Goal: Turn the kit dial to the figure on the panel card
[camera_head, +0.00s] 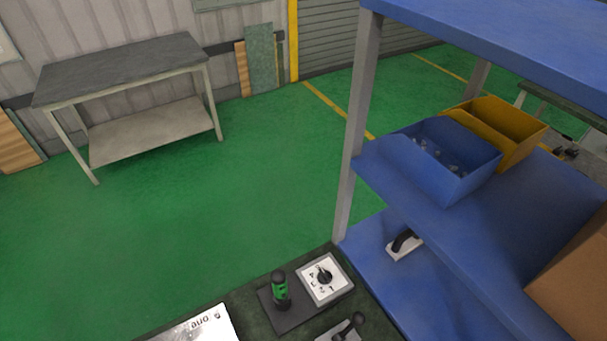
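A white square dial box (333,289) with a black knob (323,276) stands on a dark plate on the dark table at the bottom centre. Small black marks ring the knob; they are too small to read surely, and so is the knob's exact setting. Left of it, on the same plate, stands a black and green cylinder (280,291). Neither gripper is in view.
A black lever (350,325) on a light base sits near the bottom edge. A blue shelf unit (470,225) stands close on the right, holding a blue bin (447,170), a yellow bin (517,125) and a cardboard box (577,275). A grey workbench (120,70) stands far left across open green floor.

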